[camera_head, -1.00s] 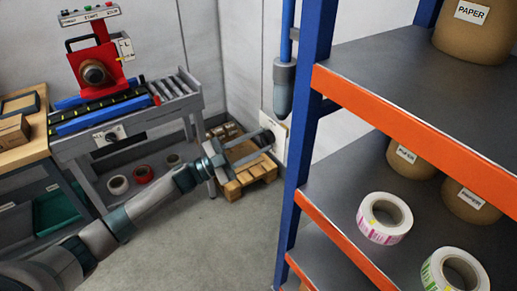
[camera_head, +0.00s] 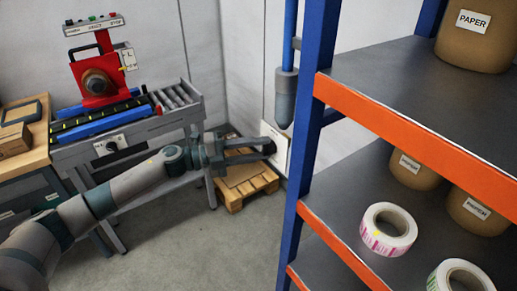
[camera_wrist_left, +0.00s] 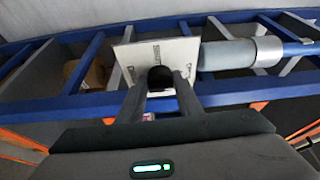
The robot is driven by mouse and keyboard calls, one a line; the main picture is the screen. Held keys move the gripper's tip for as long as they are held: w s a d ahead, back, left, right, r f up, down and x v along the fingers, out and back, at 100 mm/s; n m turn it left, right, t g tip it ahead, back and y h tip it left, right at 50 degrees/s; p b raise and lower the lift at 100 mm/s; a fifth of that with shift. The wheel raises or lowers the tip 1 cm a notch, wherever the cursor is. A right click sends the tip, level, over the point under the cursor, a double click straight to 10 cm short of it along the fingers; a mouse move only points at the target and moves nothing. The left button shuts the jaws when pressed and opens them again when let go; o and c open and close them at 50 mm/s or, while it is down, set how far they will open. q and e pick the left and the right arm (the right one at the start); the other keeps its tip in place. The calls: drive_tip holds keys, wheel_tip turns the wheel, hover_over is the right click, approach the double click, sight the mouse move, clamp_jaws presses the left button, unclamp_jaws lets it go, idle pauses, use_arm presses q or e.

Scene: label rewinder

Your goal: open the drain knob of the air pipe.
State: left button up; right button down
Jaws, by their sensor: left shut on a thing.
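The air pipe is a blue tube ending in a grey cylinder (camera_head: 285,98) by the back wall, beside the blue rack post. A white plate (camera_head: 277,161) hangs just below it. The plate (camera_wrist_left: 128,62) and grey cylinder (camera_wrist_left: 228,55) also show in the left wrist view. The black drain knob (camera_wrist_left: 160,78) is in front of the plate, between the fingertips. My left gripper (camera_head: 269,145) reaches it from the left, shut on the knob. Its fingertips (camera_wrist_left: 163,84) hide the knob's sides, so its turn angle cannot be told. My right gripper is out of view.
A shelf rack with orange beams (camera_head: 415,135) and label rolls (camera_head: 388,229) stands close on the right. A wooden pallet (camera_head: 250,190) lies below my gripper. The red rewinder (camera_head: 100,80) and roller conveyor (camera_head: 180,112) are at the left.

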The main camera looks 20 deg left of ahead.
use_arm(q)
drive_tip(key=shift+m, duration=0.3)
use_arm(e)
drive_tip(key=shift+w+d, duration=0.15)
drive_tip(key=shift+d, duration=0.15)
use_arm(q)
drive_tip(key=o, duration=1)
drive_tip(key=shift+o, duration=0.2)
drive_tip(key=shift+a, duration=0.1)
drive_tip(key=b+v, duration=0.6)
drive_tip(key=v, duration=1.1)
drive_tip(key=shift+a+r, duration=0.15)
drive_tip(key=shift+r, duration=0.15)
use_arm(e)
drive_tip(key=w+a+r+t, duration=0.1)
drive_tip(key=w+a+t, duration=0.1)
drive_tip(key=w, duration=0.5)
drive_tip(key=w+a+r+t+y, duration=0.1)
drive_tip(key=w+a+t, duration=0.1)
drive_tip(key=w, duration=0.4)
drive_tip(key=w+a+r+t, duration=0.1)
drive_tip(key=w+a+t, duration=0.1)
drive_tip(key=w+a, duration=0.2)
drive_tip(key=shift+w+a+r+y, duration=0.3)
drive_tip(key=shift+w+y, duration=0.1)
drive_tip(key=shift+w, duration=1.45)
